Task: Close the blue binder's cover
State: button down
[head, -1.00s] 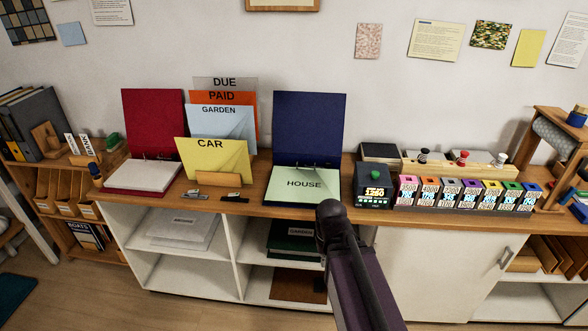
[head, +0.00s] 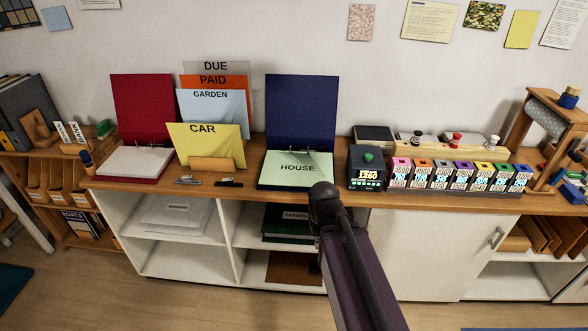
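The blue binder (head: 300,106) lies open on the wooden counter. Its cover stands upright near the wall, and a pale green sheet marked HOUSE (head: 297,168) lies on its rings and base. My dark arm rises from the bottom of the head view, and its rounded end is just in front of the binder's lower right corner. The fingers of my gripper are not visible.
An open red binder (head: 143,103) stands to the left, with a file holder of labelled cards (head: 205,143) between. A black device with a green button (head: 367,167) sits close on the right, beside several coloured boxes (head: 460,176). White shelves (head: 180,262) are below.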

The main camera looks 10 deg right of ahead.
aim_at(296, 105)
jog(key=u, duration=0.95)
jog(key=i, duration=1.05)
jog(key=z, duration=0.95)
